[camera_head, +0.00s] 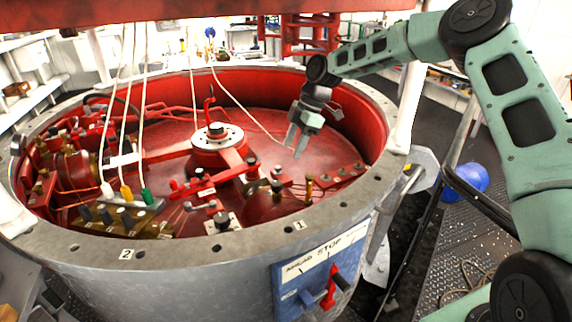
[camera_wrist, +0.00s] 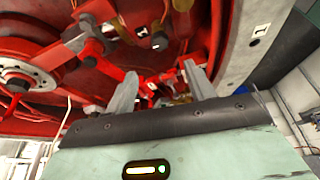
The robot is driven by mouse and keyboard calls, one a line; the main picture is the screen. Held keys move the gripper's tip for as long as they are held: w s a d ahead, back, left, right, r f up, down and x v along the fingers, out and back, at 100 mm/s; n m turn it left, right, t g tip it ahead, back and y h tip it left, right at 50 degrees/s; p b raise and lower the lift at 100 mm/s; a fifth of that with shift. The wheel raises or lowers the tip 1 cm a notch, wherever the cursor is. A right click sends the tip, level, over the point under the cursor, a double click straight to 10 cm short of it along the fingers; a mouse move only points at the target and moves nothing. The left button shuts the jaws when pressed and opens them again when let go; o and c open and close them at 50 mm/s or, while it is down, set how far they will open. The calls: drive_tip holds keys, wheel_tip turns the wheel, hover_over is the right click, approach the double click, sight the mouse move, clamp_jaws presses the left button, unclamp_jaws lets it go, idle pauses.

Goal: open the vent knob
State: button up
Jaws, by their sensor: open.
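My gripper (camera_head: 296,146) is open and empty above the red floor inside the round grey housing (camera_head: 190,252), toward its right side. In the wrist view its two grey fingers (camera_wrist: 162,84) stand apart, with red and brass fittings beyond them. Several small fittings sit inside the housing: a brass fitting (camera_head: 309,188) at the front right, a dark-topped fitting (camera_head: 277,187) left of it, and a row of black knobs (camera_head: 105,215) at the front left. I cannot tell which of these is the vent knob. My gripper touches none of them that I can see.
A central hub (camera_head: 212,138) with red arms rises from the floor. White cables hang into the housing at left. A blue panel (camera_head: 318,275) with a red lever is on the outer front wall. A blue ball-like object (camera_head: 464,180) lies on the deck at right.

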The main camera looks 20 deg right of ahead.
drive_tip(key=v, duration=0.5)
drive_tip(key=shift+s+f, duration=0.1)
idle(0.4)
